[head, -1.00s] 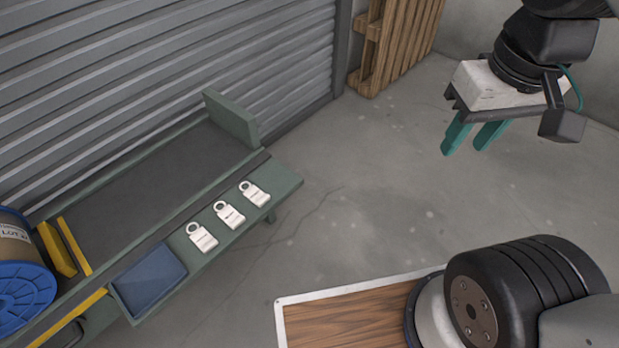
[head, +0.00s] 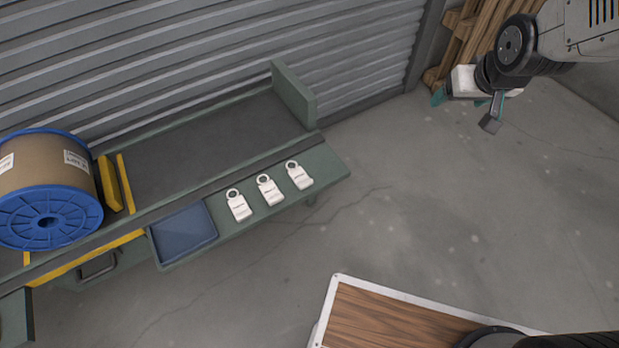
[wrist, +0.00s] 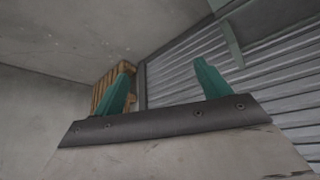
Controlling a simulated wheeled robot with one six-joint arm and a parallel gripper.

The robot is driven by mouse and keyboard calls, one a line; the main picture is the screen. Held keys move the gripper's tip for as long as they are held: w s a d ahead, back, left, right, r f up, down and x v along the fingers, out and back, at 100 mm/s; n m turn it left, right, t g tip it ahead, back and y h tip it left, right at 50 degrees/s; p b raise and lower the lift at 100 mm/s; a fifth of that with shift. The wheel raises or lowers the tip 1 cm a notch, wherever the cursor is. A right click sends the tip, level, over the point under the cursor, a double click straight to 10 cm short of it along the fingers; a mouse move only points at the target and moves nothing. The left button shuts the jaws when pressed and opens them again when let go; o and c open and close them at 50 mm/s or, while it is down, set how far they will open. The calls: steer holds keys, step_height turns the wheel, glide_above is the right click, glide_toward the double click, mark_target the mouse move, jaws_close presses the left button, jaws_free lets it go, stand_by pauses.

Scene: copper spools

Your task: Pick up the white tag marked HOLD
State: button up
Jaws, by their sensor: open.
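Three white tags with ring tops lie in a row on the front ledge of the green bench (head: 330,172): a left tag (head: 239,207), a middle tag (head: 270,191) and a right tag (head: 299,176). Each has dark lettering too small to read, so I cannot tell which says HOLD. My gripper (head: 468,100) is up at the top right in the head view, well away from the tags. In the wrist view its two green fingers (wrist: 160,88) stand wide apart with nothing between them. No tag shows in the wrist view.
A blue tray (head: 184,232) sits left of the tags. A large blue-flanged spool (head: 45,190) stands on the bench's left, beside yellow chocks (head: 117,184). A shutter wall (head: 190,60) rises behind. Wooden pallets (head: 465,40) lean at the back right. The floor (head: 430,220) between is open.

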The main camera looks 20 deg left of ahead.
steer(key=w+a+f+n+t+y, duration=0.1)
steer(key=w+a+f, duration=0.2)
steer(key=a+f, duration=0.25)
steer(key=w+a+f+n+y, duration=0.1)
steer(key=w+a+f, duration=0.25)
steer(key=f, duration=0.25)
steer(key=n+t+y, duration=0.2)
steer(key=n+y, duration=0.2)
steer(key=y, duration=0.3)
glide_toward(307, 185)
steer(key=a, duration=0.1)
steer(key=x, duration=0.8)
steer(key=shift+w+d+f, duration=0.15)
steer(key=shift+w+d, duration=0.05)
steer(key=shift+d, duration=0.1)
steer(key=c, duration=1)
